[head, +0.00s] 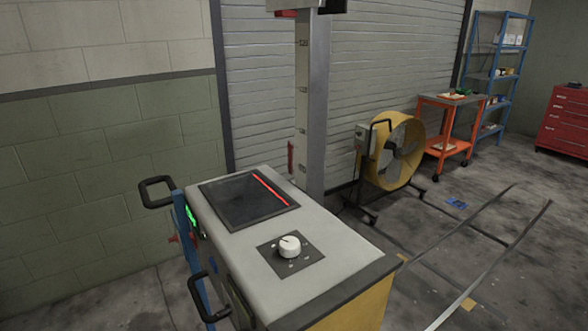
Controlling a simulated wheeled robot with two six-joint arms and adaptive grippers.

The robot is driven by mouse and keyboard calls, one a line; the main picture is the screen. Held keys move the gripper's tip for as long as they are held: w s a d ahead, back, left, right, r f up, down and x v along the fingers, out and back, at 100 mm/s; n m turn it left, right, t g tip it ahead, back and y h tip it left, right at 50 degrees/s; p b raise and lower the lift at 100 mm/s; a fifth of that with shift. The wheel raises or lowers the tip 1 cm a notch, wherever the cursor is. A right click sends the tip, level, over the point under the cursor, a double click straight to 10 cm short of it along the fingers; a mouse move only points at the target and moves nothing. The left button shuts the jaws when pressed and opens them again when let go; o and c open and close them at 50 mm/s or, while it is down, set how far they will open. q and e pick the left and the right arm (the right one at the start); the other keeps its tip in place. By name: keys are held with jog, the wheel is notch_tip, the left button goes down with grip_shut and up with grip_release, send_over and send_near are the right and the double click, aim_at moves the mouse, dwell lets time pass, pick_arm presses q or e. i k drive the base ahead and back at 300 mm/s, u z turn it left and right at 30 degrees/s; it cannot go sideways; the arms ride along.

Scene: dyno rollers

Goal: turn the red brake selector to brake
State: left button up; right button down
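Neither of my grippers shows in the head view. A grey-topped console (225,231) stands in front of me. On its top a white round knob (290,246) sits on a dark square plate with small marks around it; the marks are too small to read. A small red part (173,238) sticks out at the console's left side, by the blue frame. I cannot tell whether it is the red brake selector. Another red part (291,158) shows on the grey post (312,100) behind the console. No selector labels are legible.
A dark recessed panel (235,200) with a red bar lies on the console top. Black loop handles (157,181) stick out on its left. A yellow fan (400,150), an orange cart (445,125), blue shelves (500,70) and a red cabinet (565,122) stand behind. Floor at right is mostly open.

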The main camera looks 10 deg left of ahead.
aim_at(175, 238)
jog(key=u, duration=1.1)
jog(key=k, duration=1.2)
jog(key=u, duration=0.55)
jog(key=i, duration=1.75)
jog(key=u, duration=0.15)
